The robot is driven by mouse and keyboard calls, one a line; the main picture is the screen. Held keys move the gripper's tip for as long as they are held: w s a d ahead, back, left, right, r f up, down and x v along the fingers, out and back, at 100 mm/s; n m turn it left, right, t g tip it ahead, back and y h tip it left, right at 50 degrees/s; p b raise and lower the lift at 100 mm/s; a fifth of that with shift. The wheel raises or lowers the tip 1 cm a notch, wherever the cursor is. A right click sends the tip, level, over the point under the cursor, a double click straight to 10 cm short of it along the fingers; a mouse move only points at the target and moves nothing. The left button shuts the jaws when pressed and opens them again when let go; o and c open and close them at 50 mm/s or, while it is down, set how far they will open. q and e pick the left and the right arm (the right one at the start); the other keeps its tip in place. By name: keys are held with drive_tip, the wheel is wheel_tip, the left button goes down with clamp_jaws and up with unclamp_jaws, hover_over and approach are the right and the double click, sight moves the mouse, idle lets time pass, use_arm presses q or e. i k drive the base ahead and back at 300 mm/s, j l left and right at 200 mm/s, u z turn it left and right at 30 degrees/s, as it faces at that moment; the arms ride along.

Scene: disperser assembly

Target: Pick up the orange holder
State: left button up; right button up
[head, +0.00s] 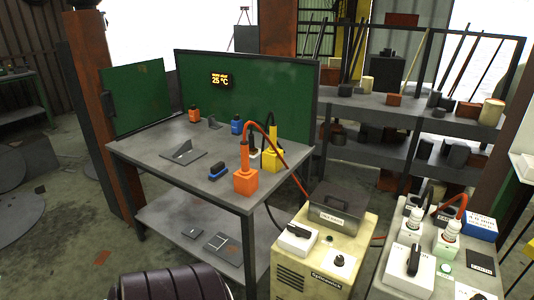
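An orange block-shaped holder (245,181) stands upright near the front right corner of the grey metal workbench (140,148). An orange upright part with a curved orange hose rises from its top. A smaller orange item (194,115) stands at the back of the bench, by the green panel; its exact kind is too small to tell. Neither of my grippers is in the head view, and nothing is seen touching the orange holder.
A yellow holder (271,160) stands just behind the orange one. A blue-and-black item (217,171) and grey metal plate (183,154) lie to its left. A cream machine (315,262) stands front right of the bench. A dark ribbed rounded thing (175,284) is at the bottom edge.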

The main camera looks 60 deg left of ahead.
sight(245, 170)
drive_tip(key=u, duration=2.15)
